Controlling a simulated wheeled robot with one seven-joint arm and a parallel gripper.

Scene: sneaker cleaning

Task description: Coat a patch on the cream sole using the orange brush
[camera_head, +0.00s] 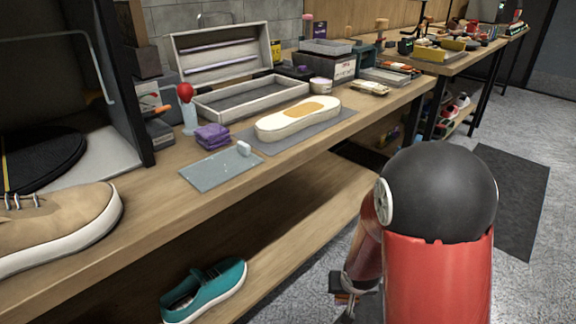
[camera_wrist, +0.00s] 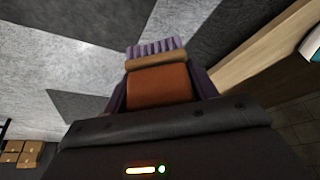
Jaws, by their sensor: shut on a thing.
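The cream sole (camera_head: 298,119) lies flat on a grey mat (camera_head: 262,146) on the workbench, with a tan-orange patch (camera_head: 311,107) on its upper face. My gripper (camera_wrist: 158,92) is shut on the orange brush (camera_wrist: 157,84), whose purple bristles (camera_wrist: 156,47) point away from the jaws in the wrist view. In the head view my gripper (camera_head: 345,296) hangs low beside the bench, below its top and well apart from the sole. The brush is too small and partly hidden there to make out clearly.
A folded purple cloth (camera_head: 212,136), a grey plate (camera_head: 220,170) and an open wooden-edged case (camera_head: 250,98) stand around the sole. A tan sneaker (camera_head: 62,222) is at the near left. A teal shoe (camera_head: 205,290) sits on the lower shelf (camera_head: 290,232). Floor beside the bench is open.

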